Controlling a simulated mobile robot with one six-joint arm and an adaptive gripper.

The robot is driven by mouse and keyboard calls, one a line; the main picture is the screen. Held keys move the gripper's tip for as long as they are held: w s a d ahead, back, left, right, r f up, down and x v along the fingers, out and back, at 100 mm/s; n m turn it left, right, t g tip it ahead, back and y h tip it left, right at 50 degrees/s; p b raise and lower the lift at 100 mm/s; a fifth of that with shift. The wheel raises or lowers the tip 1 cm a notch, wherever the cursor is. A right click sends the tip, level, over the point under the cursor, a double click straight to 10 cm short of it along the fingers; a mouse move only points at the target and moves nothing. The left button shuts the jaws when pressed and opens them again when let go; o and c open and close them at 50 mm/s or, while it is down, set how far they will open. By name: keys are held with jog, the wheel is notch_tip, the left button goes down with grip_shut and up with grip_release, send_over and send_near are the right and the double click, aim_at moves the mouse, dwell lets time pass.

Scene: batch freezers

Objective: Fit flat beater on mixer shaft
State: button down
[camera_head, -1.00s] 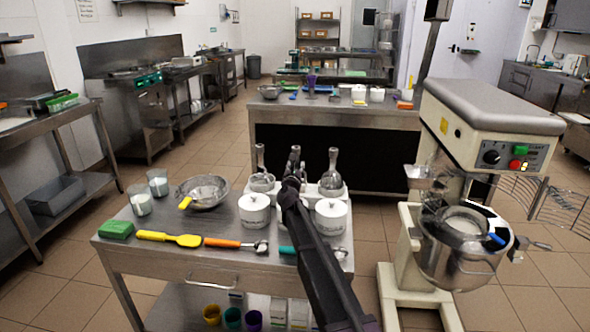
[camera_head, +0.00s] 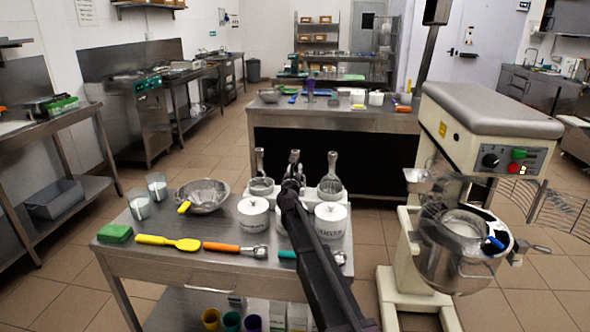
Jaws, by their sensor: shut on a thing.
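My gripper (camera_head: 294,168) is over the white stand (camera_head: 310,192) at the back of the near steel table. It is shut on the middle attachment, apparently the flat beater, which my gripper and arm mostly hide. Two more metal attachments stand upright in the stand, one on the left (camera_head: 260,178) and one on the right (camera_head: 332,178). The cream mixer (camera_head: 487,110) stands on the floor to the right, with its steel bowl (camera_head: 455,265) below the head. A wire guard surrounds the bowl's top. I cannot make out the mixer shaft.
White lidded jars (camera_head: 331,221) stand in front of the stand. A steel bowl (camera_head: 203,196), two glasses, a yellow spatula (camera_head: 168,242) and an orange-handled tool (camera_head: 229,247) lie to the left. A floor gap separates table and mixer.

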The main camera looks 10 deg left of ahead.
aim_at(295, 155)
jog(key=shift+r, duration=0.2)
jog(key=shift+r+p, duration=2.35)
jog(key=shift+p, duration=0.2)
jog(key=shift+s, duration=0.1)
jog(key=shift+s+a+r+p, duration=0.1)
jog(key=shift+s+r+p, duration=0.9)
jog(key=shift+s, duration=0.2)
jog(key=shift+s+r+p, duration=1)
jog(key=shift+s, duration=0.2)
notch_tip(295, 155, up, 6)
jog(key=p, duration=0.6)
jog(key=shift+r, duration=0.15)
